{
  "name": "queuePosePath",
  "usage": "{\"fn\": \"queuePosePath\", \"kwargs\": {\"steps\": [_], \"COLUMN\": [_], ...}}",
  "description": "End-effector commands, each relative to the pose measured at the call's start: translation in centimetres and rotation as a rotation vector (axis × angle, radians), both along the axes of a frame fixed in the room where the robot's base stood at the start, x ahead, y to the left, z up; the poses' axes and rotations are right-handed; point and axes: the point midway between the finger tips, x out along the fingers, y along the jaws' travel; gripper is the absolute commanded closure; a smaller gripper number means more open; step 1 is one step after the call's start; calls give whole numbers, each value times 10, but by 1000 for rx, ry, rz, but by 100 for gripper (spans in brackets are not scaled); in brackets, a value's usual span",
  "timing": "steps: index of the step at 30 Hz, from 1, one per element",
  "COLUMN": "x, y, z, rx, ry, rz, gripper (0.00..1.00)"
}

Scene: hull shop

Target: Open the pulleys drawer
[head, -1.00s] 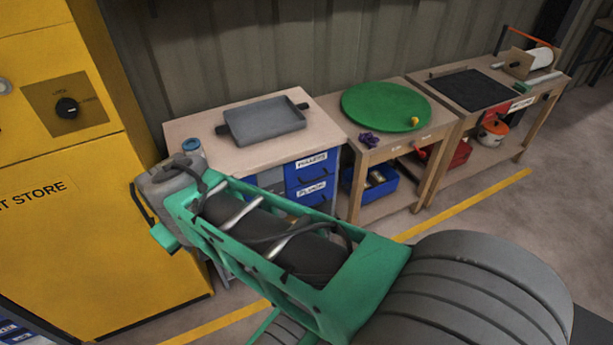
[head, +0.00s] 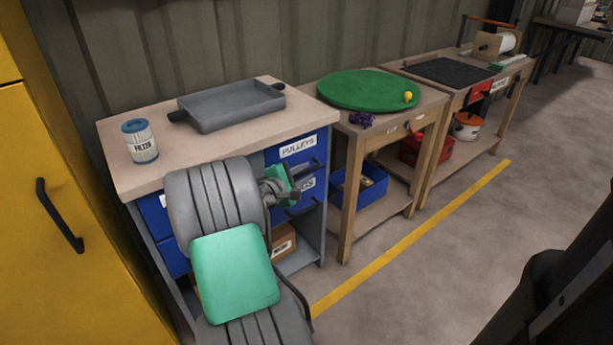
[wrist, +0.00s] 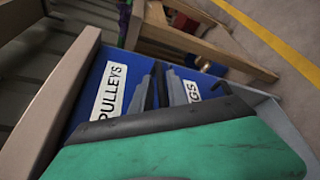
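The pulleys drawer (head: 284,152) is the blue upper drawer on the right of the near bench, with a white PULLEYS label. It looks closed. In the wrist view its front (wrist: 96,78) and label fill the left middle. My gripper (head: 291,184) is in front of this drawer, close to its dark handle (head: 312,166). In the wrist view grey fingers (wrist: 160,88) reach toward the drawer front beside the label. Dark parts overlap there, so I cannot tell whether the fingers are around the handle or apart from it. My arm hides the drawer's left part.
A grey tray (head: 232,108) and a filter can (head: 139,141) stand on the bench top (head: 175,155). A second blue drawer is below the pulleys drawer. A table with a green disc (head: 365,90) stands to the right. The floor in front (head: 420,255) is clear.

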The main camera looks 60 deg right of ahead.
Motion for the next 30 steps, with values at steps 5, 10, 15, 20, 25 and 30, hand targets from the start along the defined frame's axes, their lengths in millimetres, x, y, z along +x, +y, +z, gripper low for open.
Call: {"fn": "queuePosePath", "kwargs": {"steps": [5,10,15,20,25,30], "x": [-3,-2,-1,-1,-1,-1], "y": [-26,-31,-30,-30,-30,-30], "z": [-8,-7,-7,-7,-7,-7], "rx": [1,2,2,2,2,2], "ry": [-3,-2,-2,-3,-3,-3], "rz": [0,4,5,5,5,5], "gripper": [80,80,83,96,100,100]}}
